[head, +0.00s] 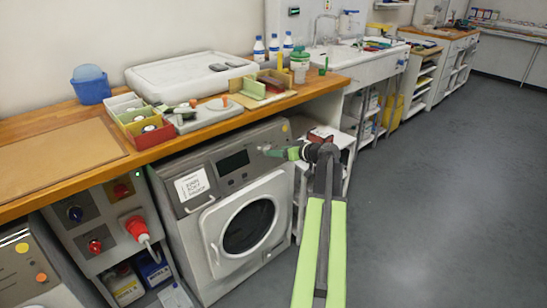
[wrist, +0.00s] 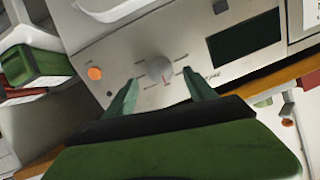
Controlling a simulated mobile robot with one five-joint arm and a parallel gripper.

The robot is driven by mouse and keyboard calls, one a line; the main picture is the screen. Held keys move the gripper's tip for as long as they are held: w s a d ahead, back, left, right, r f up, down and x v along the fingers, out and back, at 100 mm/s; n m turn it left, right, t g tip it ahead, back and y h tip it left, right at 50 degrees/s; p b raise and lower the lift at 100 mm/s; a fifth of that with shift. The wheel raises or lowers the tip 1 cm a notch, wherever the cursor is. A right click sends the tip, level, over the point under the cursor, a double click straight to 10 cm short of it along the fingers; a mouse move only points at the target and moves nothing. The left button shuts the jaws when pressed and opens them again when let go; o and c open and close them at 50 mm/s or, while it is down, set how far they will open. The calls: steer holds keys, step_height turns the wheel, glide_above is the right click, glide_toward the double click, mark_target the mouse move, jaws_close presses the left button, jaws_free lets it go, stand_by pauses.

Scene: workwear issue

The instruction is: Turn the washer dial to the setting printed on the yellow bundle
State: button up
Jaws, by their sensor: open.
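The washer (head: 188,240) stands under the wooden counter, its round door shut. Its dial (wrist: 159,68) is a round grey knob on the front panel, with short tick marks around it and a small red mark by its lower edge. My gripper (wrist: 160,77) is open, with one green finger on each side of the dial; I cannot tell whether either finger touches it. In the head view my gripper (head: 277,153) is at the upper right of the washer's panel and mostly hides the dial. I cannot make out a yellow bundle for certain, nor any setting printed on one.
A dark display (wrist: 246,45) and an orange button (wrist: 95,73) flank the dial. A printed card (head: 192,184) is on the washer's left front. Trays and boxes crowd the counter (head: 60,155). The grey floor (head: 430,190) at right is clear.

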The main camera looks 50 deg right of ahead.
steer(key=shift+b+x, duration=0.45)
steer(key=shift+x, duration=1.55)
steer(key=shift+c, duration=0.3)
steer(key=c, duration=1.3)
steer(key=m+b, duration=0.1)
steer(key=m, duration=0.3)
steer(key=shift+f, duration=0.1)
steer(key=shift+s+d+m+t+y+b, duration=0.1)
steer(key=shift+m+t+y+b, duration=0.3)
steer(key=shift+m, duration=2)
